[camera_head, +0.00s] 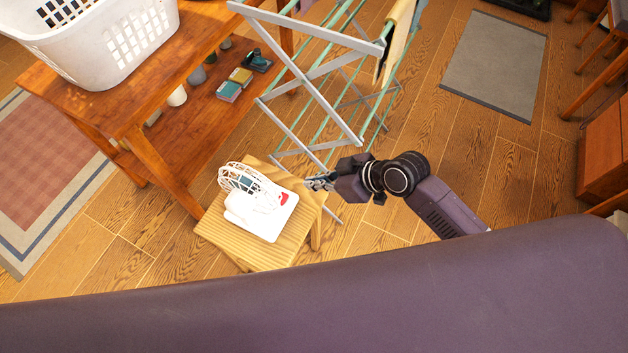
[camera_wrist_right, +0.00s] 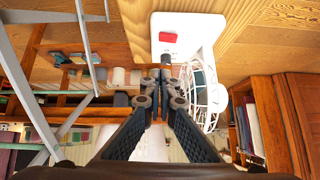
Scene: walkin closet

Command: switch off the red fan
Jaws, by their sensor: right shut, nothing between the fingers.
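The fan (camera_head: 262,217) is white, with a round wire cage and a flat base, and sits on a small wooden stool (camera_head: 222,238). A red switch (camera_head: 284,198) is on the base's right side. In the right wrist view the fan's white base (camera_wrist_right: 195,28), red switch (camera_wrist_right: 168,38) and cage (camera_wrist_right: 208,105) show near the fingertips. My right gripper (camera_head: 317,183) is shut and empty, just right of the fan at the stool's edge. Its closed fingertips (camera_wrist_right: 160,82) appear just below the red switch in the wrist view; contact cannot be told. My left gripper is not in view.
A drying rack (camera_head: 330,60) with hanging cloth stands just behind my right gripper. A wooden table (camera_head: 150,85) with a white laundry basket (camera_head: 100,50) is at the upper left. Open floor and a grey mat (camera_head: 495,65) lie to the right.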

